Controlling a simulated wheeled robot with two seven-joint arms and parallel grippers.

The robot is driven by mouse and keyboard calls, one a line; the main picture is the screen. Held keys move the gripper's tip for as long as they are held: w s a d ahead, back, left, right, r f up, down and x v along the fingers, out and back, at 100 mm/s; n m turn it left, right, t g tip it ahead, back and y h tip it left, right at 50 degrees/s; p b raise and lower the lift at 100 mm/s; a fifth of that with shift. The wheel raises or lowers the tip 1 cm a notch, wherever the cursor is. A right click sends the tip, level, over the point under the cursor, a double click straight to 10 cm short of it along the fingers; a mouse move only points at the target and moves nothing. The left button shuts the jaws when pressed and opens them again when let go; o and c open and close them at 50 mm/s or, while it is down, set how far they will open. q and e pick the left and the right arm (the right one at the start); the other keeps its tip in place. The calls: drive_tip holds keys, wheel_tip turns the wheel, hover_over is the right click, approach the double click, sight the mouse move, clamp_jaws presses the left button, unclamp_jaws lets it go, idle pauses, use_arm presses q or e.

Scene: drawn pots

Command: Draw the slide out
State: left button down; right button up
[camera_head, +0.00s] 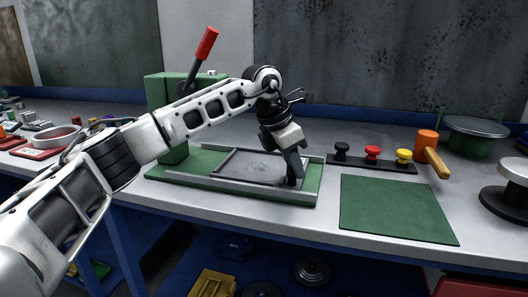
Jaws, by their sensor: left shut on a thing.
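The slide (246,165) is a flat dark grey plate lying between light metal rails (240,187) on a green base (310,182). A green upright housing (160,92) stands at its left end, with a red-handled lever (206,43) on top. My left gripper (295,168) comes down over the right end of the slide. It is shut on a small dark knob (291,181) there; the fingers partly hide the knob. My right gripper is not in view.
A dark strip with black, red and yellow knobs (372,153) lies right of the base. An orange-headed mallet (428,141) is beside it. A green mat (394,208) lies in front, bare. A lidded pot (472,135) stands behind; a round black-based thing (508,203) is at the right edge.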

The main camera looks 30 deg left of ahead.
use_arm(q)
drive_tip(key=d, duration=0.2)
drive_tip(key=w+d, duration=0.1)
drive_tip(key=d, duration=0.2)
drive_tip(key=shift+w+d+p, duration=0.1)
drive_tip(key=shift+p, duration=0.3)
drive_tip(key=shift+w+d, duration=0.1)
drive_tip(key=shift+d, duration=0.45)
drive_tip(key=c, duration=1.2)
unclamp_jaws()
drive_tip(key=shift+w+d, duration=0.1)
drive_tip(key=shift+d, duration=0.1)
drive_tip(key=shift+a, duration=0.1)
drive_tip(key=shift+a, duration=0.1)
drive_tip(key=shift+r, duration=0.25)
drive_tip(key=v, duration=1.5)
drive_tip(key=shift+r, duration=0.25)
